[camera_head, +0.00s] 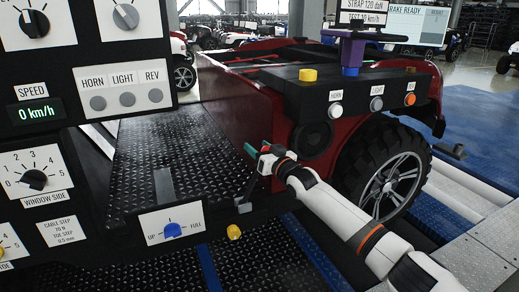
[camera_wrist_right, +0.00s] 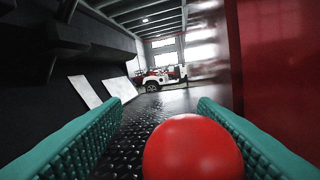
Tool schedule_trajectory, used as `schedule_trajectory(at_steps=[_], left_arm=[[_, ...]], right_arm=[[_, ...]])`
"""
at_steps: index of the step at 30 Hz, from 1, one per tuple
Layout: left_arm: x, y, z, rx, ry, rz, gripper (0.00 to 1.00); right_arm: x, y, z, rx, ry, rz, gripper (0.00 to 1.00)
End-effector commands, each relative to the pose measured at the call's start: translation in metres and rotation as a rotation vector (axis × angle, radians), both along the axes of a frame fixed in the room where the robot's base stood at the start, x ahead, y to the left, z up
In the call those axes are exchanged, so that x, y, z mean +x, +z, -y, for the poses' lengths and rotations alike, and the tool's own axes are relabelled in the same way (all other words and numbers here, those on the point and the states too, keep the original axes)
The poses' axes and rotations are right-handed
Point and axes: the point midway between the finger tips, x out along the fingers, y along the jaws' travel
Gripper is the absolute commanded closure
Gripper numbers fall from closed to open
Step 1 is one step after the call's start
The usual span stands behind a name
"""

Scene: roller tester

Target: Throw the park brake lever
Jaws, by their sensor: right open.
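A round red knob (camera_wrist_right: 193,148) fills the lower middle of the right wrist view. I take it for the knob of the park brake lever; its shaft is hidden there. My right gripper (camera_head: 262,150) is open beside the red vehicle's body, behind the black panel. Its two green fingers show in the wrist view (camera_wrist_right: 160,108), one on each side of the knob, with the knob nearer the right finger. A visible gap separates the left finger from the knob. My left gripper is out of view.
A black control panel (camera_head: 85,55) with dials and buttons stands close at left. The red vehicle (camera_head: 225,100) with its large wheel (camera_head: 388,185) is at centre right. A purple-topped post (camera_head: 351,55) and buttons sit on its black deck. Treaded black plate (camera_head: 165,150) lies between.

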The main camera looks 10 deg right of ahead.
Motion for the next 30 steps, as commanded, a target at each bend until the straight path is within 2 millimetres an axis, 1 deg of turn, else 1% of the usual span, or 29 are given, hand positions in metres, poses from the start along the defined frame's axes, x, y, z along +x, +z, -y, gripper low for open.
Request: schedule_trajectory(at_steps=[4, 8, 11, 21, 25, 30], left_arm=[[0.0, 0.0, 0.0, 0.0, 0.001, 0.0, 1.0], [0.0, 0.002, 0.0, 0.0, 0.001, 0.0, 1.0], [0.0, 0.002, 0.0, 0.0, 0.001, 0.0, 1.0], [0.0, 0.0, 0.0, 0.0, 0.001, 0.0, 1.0], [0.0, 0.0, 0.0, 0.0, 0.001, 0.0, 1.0], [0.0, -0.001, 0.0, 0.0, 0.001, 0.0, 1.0]], right_arm=[[-0.003, 0.0, 0.001, 0.003, 0.001, 0.001, 0.47], [-0.013, -0.001, 0.005, 0.004, 0.003, 0.0, 0.47], [-0.026, -0.003, 0.014, 0.003, 0.001, 0.0, 0.47], [-0.082, -0.008, 0.044, 0.001, 0.0, 0.0, 0.47], [-0.096, -0.009, 0.052, 0.0, 0.0, -0.001, 0.47], [-0.105, -0.009, 0.057, -0.001, -0.001, -0.001, 0.47]])
